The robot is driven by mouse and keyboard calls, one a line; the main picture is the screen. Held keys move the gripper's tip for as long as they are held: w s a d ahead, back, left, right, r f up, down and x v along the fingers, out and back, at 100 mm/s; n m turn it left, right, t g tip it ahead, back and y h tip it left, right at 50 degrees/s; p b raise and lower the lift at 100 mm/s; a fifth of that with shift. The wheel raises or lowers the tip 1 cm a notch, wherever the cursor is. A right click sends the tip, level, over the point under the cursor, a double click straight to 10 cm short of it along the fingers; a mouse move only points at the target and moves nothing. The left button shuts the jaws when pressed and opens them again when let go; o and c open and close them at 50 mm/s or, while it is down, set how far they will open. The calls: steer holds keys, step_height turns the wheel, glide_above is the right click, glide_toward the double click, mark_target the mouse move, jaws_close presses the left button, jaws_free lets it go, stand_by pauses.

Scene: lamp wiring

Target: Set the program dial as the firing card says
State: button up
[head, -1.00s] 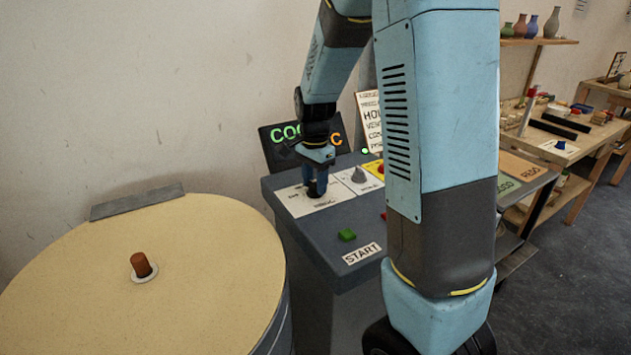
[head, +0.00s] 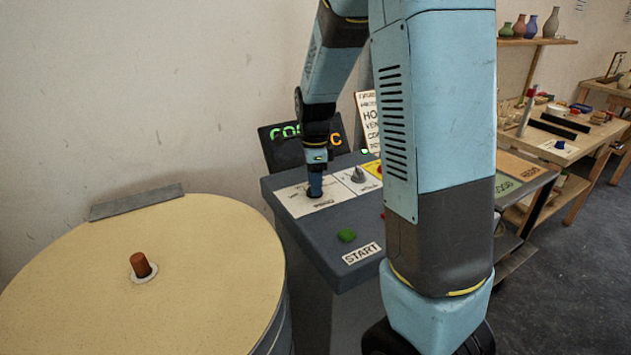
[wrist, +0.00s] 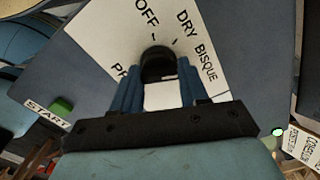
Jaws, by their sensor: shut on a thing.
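The program dial is a dark round knob (wrist: 157,65) on a white plate (wrist: 110,32) printed OFF, DRY, BISQUE and a word starting PR, partly covered. My gripper (wrist: 158,82) is shut on the knob, with a blue finger on each side of it. In the head view my gripper (head: 315,188) points down onto the plate, and its fingers hide the knob. The knob's pointer mark cannot be made out. A card (head: 368,118) with printed lines stands behind the panel, partly hidden by my arm.
The grey control panel (head: 345,222) also carries a second grey knob (head: 358,174), a green button (head: 346,235) and a START label (head: 361,254). A dark display (head: 278,148) stands behind it, partly covered by my arm. A round kiln lid (head: 200,270) lies to the left.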

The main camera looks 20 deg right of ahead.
steer(key=shift+w+a, duration=0.1)
stand_by(0.3)
steer(key=o, duration=1.1)
steer(key=shift+c, duration=0.2)
steer(key=shift+r, duration=0.1)
step_height(320, 180, up, 14)
steer(key=shift+f, duration=0.25)
steer(key=s+r+n+t, duration=0.2)
steer(key=s+n, duration=0.8)
steer(key=s, duration=0.2)
steer(key=s+r+n+t, duration=0.2)
steer(key=s+n+t, duration=0.1)
steer(key=s+n, duration=0.7)
steer(key=shift+s+r+t, duration=0.25)
steer(key=shift+s+t, duration=0.05)
steer(key=shift+s, duration=0.8)
